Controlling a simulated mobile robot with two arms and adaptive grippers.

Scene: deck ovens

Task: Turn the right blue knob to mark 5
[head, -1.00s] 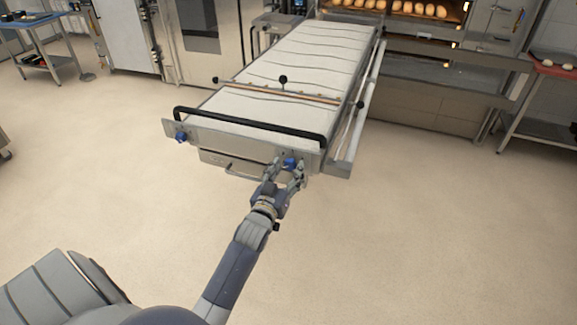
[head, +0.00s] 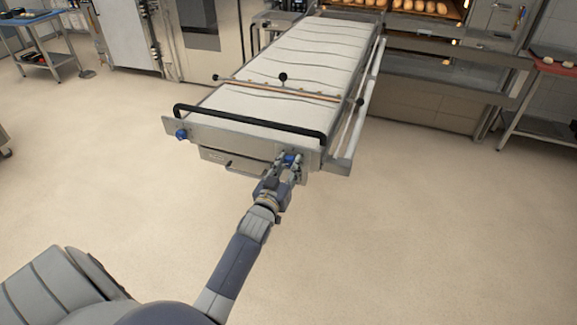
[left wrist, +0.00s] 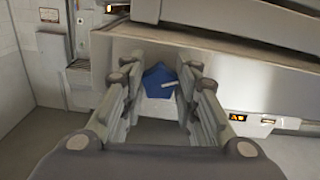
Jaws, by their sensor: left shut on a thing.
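The right blue knob (head: 289,158) sits on the front panel of the loader, near its right end. In the left wrist view the knob (left wrist: 159,79) shows between my fingers, with a pale pointer line slanting across its right side. My left gripper (head: 287,166) is at the knob, its fingers on either side and shut on it; it also shows in the left wrist view (left wrist: 158,92). The scale marks around the knob cannot be read. A second blue knob (head: 181,134) is at the panel's left end. My right gripper is not in view.
The loader has a black handle bar (head: 250,126) across its front and a white cloth belt (head: 303,62). A lit oven with loaves (head: 398,5) stands behind. A blue table (head: 45,45) is at far left, a red-topped table (head: 553,69) at right. The floor in front is clear.

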